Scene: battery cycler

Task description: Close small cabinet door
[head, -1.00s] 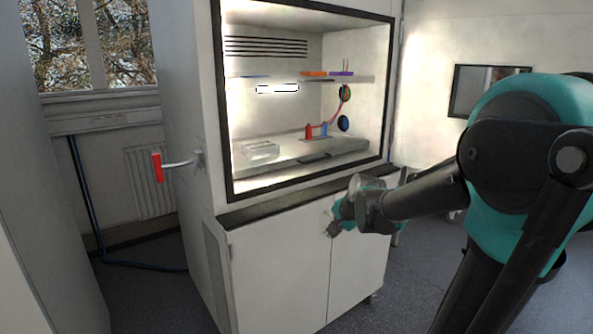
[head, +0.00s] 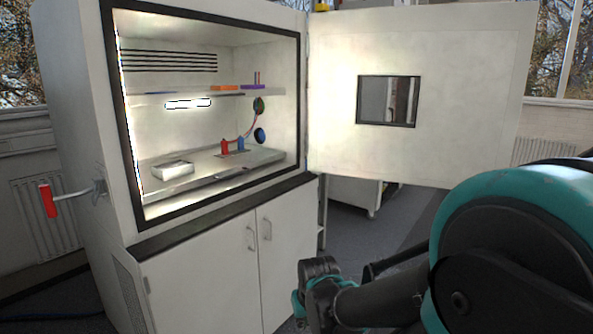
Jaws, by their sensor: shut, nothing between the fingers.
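The cabinet (head: 85,95) stands at the left, with its lit upper compartment uncovered. Its upper door (head: 450,70), a pale panel with a small dark-framed window (head: 388,101), stands wide open to the right, hinged at the compartment's right edge. Two lower doors (head: 200,285) with small handles look shut. My gripper (head: 299,308) is low in the picture, right of the lower doors and below the open door, apart from it. It is shut and empty; its fingertips are largely hidden.
A red-ended handle (head: 48,200) sticks out from the cabinet's left side. Inside are a shelf, a white box (head: 172,170), and red and blue clips with wires (head: 233,146). Grey floor (head: 350,215) is open below the door, with a wheeled unit behind it.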

